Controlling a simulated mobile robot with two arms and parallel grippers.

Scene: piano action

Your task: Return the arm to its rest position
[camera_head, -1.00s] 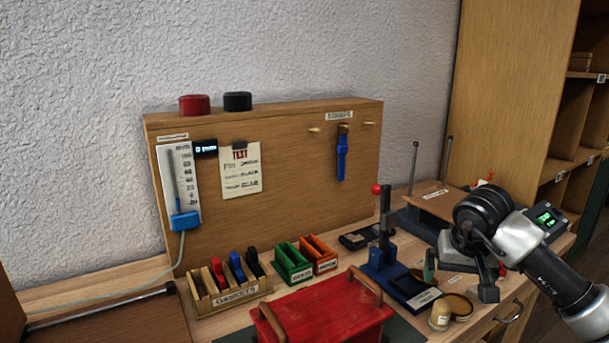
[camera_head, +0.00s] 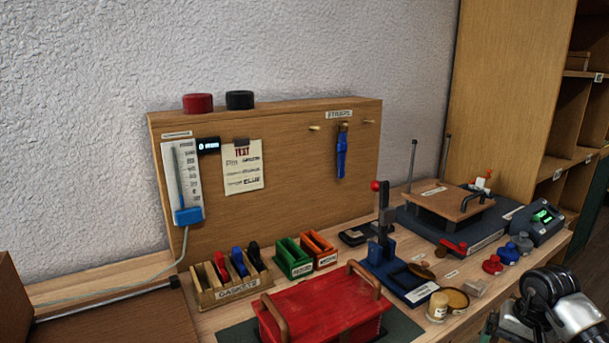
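My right arm shows at the lower right corner of the head view, in front of the bench edge. Its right gripper (camera_head: 512,327) is low at the bottom edge, dark and partly cut off, so its finger opening cannot be made out. It is clear of the objects on the bench. My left arm and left gripper are not in the picture.
The wooden bench holds a red box (camera_head: 325,312) with wooden handles, a gasket rack (camera_head: 235,291), a blue press stand (camera_head: 385,258), round tins, and small red and blue weights (camera_head: 508,253). A hinged wooden plate (camera_head: 447,202) and a display box (camera_head: 538,222) stand behind.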

